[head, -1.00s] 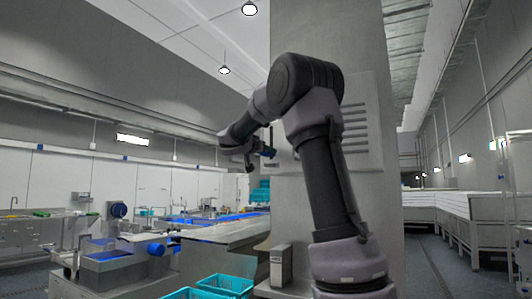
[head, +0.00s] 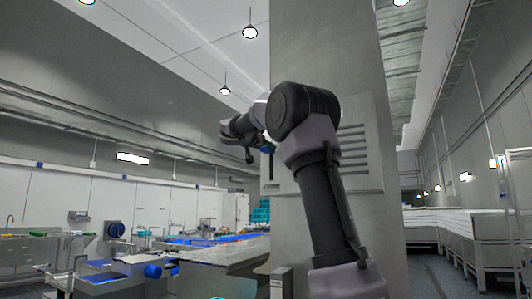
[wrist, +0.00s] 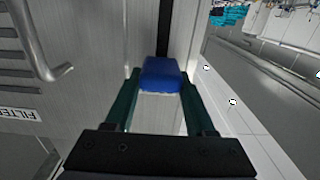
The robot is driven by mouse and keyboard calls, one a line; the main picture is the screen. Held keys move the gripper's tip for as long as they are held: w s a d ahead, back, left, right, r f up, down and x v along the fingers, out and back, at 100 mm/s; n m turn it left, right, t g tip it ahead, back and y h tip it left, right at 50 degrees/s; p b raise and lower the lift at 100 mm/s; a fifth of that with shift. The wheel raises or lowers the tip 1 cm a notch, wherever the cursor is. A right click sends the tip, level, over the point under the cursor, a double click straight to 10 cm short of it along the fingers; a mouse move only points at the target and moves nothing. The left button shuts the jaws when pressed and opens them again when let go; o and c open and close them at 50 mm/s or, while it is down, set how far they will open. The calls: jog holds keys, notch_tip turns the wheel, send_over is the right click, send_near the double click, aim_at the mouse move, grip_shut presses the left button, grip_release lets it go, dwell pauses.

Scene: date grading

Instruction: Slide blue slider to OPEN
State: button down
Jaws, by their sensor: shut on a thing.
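The blue slider (wrist: 163,75) is a small block between the fingertips of my gripper (wrist: 160,88) in the wrist view. The green fingers are closed on its two sides. A dark slot (wrist: 165,22) runs on beyond the slider in that view. In the head view the blue slider (head: 268,147) is small and partly hidden by my gripper (head: 262,147). The dark vertical slot (head: 271,166) shows below it on the grey cabinet face. I cannot read any OPEN mark.
The tall grey cabinet (head: 325,50) has a louvred panel (head: 352,155) right of the slot. A curved metal handle (wrist: 45,55) and a FILTER label (wrist: 18,113) are left of my gripper in the wrist view. Worktables (head: 225,258) stand at left.

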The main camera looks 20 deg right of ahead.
jog(key=shift+r, duration=0.35)
jog(key=c, duration=0.5)
grip_release()
jog(key=shift+f, duration=0.1)
jog(key=v, duration=1.1)
jog(key=shift+d, duration=0.1)
